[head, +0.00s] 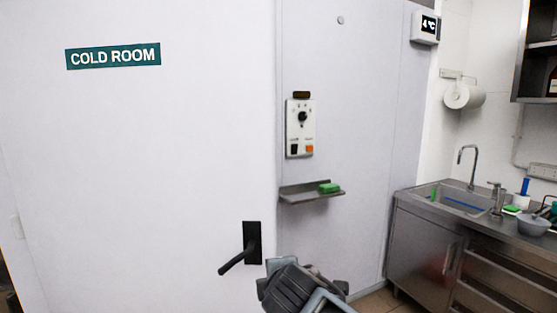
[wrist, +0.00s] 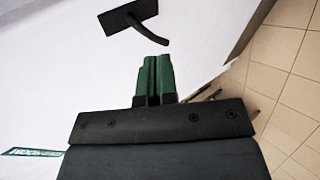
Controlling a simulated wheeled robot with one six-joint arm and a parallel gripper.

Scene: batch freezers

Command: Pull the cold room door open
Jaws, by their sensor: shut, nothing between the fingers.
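The cold room door (head: 140,150) is a large white panel with a green COLD ROOM sign (head: 113,56). It looks shut, level with the pale wall panel on its right. Its black lever handle (head: 252,243) sits low near the right edge, the lever slanting down to the left. My gripper (wrist: 154,62) is shut and empty, its green fingers together. In the wrist view the handle (wrist: 128,16) lies just beyond the fingertips, with the lever end close to them but apart. In the head view my gripper is right of and below the handle, its fingertips hard to make out.
Right of the door are a control box (head: 300,128) and a small metal shelf (head: 311,194) with a green block (head: 329,188). A steel sink counter (head: 430,245) stands at the right. Tiled floor (wrist: 280,75) shows clear beside the door in the wrist view.

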